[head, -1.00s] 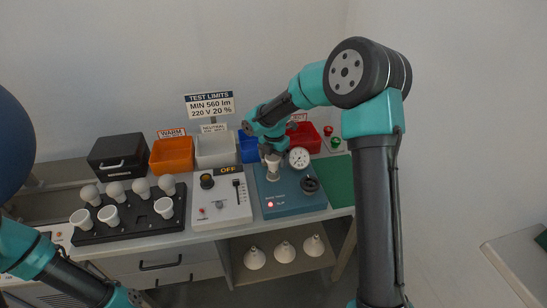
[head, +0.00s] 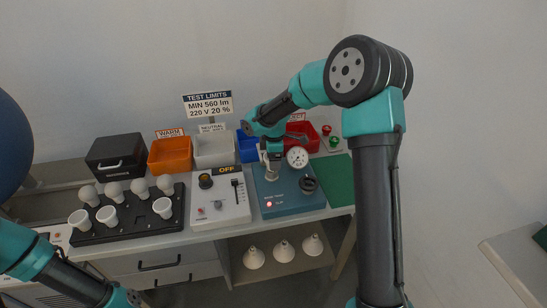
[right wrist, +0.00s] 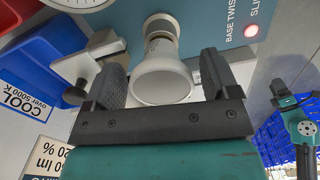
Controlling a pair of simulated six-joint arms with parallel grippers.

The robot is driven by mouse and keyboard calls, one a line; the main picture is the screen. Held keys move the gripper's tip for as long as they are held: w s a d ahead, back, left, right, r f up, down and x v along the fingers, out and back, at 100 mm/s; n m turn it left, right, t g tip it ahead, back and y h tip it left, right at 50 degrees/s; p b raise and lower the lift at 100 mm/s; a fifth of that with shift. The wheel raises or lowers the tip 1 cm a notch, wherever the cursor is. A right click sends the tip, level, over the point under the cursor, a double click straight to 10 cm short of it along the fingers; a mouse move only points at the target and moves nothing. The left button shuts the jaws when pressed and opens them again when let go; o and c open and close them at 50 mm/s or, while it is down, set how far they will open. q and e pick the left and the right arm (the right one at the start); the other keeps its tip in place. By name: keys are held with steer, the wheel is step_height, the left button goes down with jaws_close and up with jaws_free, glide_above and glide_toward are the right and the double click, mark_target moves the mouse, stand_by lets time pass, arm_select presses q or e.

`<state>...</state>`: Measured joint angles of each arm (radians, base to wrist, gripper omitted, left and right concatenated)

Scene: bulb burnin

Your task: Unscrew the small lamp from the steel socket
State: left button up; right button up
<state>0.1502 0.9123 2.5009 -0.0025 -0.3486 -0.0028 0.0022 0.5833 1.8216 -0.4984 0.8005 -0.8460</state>
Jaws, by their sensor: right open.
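The small lamp (right wrist: 163,82) is white with a wide round face and stands in the steel socket (right wrist: 160,24) on the blue box (head: 283,207). My right gripper (right wrist: 162,72) is open, with one dark finger on each side of the lamp. I cannot tell whether either finger touches it. In the head view my right gripper (head: 271,157) points down at the socket and hides much of the lamp. My left arm comes in at the lower left, and its fingers are not in view.
A round dial (head: 297,157) and a black knob (head: 308,184) are close beside the socket. A grey control box (head: 222,208) marked OFF stands to the left. Farther left is a black rack (head: 128,229) with several white lamps. Coloured bins, including an orange one (head: 170,156), line the back.

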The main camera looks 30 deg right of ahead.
steer(key=shift+m, duration=0.9)
steer(key=c, duration=0.8)
steer(key=n, duration=0.6)
steer(key=shift+w, duration=0.1)
steer(key=n, duration=0.5)
steer(key=shift+w+a, duration=0.15)
steer(key=shift+a, duration=0.1)
steer(key=n, duration=0.6)
steer(key=shift+w+a, duration=0.1)
steer(key=shift+w, duration=0.05)
steer(key=n, duration=0.6)
steer(key=shift+w, duration=0.25)
steer(key=shift+r, duration=0.1)
